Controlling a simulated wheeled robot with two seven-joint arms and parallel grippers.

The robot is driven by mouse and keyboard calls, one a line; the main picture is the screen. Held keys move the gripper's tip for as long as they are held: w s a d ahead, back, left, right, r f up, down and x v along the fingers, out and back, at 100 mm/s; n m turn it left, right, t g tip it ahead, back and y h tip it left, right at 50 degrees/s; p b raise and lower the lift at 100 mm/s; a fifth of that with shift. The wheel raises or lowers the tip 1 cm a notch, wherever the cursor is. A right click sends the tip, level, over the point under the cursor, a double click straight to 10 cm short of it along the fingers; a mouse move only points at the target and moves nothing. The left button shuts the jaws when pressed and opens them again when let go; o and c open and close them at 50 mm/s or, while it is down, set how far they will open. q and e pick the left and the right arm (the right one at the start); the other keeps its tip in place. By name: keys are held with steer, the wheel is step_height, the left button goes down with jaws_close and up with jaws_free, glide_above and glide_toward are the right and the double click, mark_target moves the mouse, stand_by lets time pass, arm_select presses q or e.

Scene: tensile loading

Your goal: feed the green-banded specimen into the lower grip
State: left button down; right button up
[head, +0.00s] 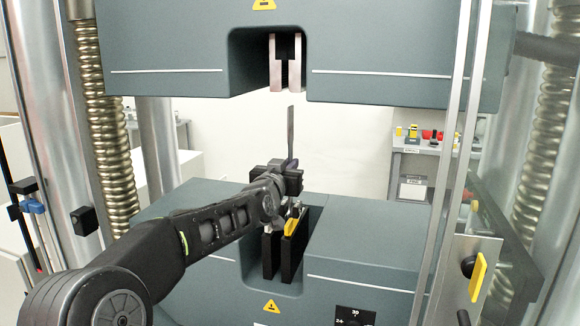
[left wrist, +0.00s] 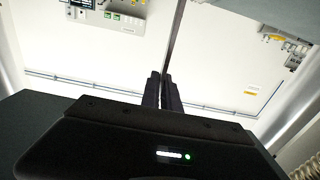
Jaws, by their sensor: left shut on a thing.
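My left gripper (head: 289,172) is shut on a thin grey upright strip, the specimen (head: 291,128). The strip rises above the fingers, and no green band can be made out on it. In the left wrist view the specimen (left wrist: 176,35) runs upward from between the dark fingertips (left wrist: 162,90). The lower grip (head: 293,258) has two dark jaws with a gap between them, in a slot of the lower crosshead. My gripper is above these jaws, and my arm hides part of them. The specimen's lower end is hidden. My right gripper is not in view.
The upper grip (head: 286,75) hangs in the upper crosshead (head: 180,45), above the specimen's top with clear space between. Metal columns and ribbed screw covers (head: 105,120) stand at the sides. A yellow-handled lever (head: 478,277) is at right. A shelf (head: 425,150) with small items stands behind.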

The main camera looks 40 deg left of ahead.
arm_select(q)
steer(key=shift+f+b, duration=0.15)
steer(key=shift+b, duration=0.2)
stand_by(0.9)
steer(key=c, duration=1.5)
jaws_free()
steer(key=shift+f, duration=0.2)
steer(key=shift+s+b, duration=0.3)
steer(key=shift+b, duration=0.05)
steer(key=b+v, duration=0.4)
steer(key=v, duration=0.3)
steer(key=shift+s+d+r, duration=0.1)
steer(key=shift+d, duration=0.05)
